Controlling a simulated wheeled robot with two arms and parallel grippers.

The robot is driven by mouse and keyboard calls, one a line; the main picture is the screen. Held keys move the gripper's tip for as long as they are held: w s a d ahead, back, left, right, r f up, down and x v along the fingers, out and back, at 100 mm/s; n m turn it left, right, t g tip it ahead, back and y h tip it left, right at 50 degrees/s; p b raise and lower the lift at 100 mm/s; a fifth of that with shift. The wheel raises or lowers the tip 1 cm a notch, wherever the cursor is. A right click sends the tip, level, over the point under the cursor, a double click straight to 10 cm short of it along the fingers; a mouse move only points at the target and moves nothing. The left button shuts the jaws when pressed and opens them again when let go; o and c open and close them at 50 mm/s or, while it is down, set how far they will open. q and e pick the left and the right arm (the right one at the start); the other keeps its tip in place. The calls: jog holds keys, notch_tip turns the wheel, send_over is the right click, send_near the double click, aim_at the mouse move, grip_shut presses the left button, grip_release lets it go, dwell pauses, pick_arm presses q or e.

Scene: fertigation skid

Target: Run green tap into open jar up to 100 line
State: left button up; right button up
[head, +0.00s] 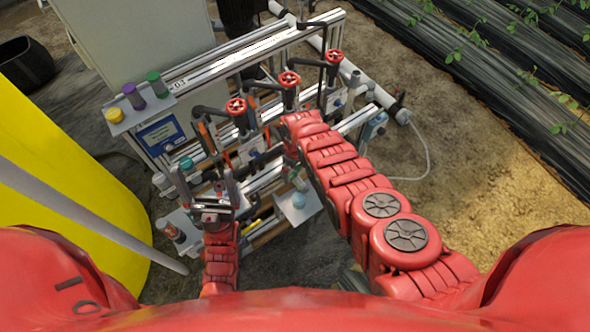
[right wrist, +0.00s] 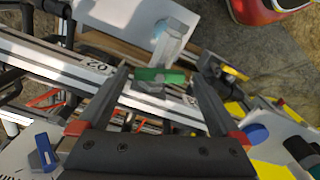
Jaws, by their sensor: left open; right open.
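The green tap handle (right wrist: 160,76) shows in the right wrist view, between or just past the fingertips of my right gripper (right wrist: 158,84). That gripper is open, and I cannot tell whether its fingers touch the handle. A pale, clear jar-like vessel (right wrist: 174,40) stands beyond the handle by a white plate; its fill level and 100 line are not readable. In the head view the white plate (head: 308,211) bears a small teal-topped thing (head: 298,200). My left gripper (head: 216,192) is open at the front left of the skid. My right arm hides part of the skid.
Red valve wheels (head: 289,79) stand along the skid's pipes. A shelf (head: 135,113) at the left holds yellow, purple and green-capped containers. A yellow tank (head: 80,190) stands close at the left. Bare soil (head: 480,180) lies open at the right.

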jog(key=c, duration=1.2)
jog(key=m, duration=0.4)
jog(key=o, duration=1.2)
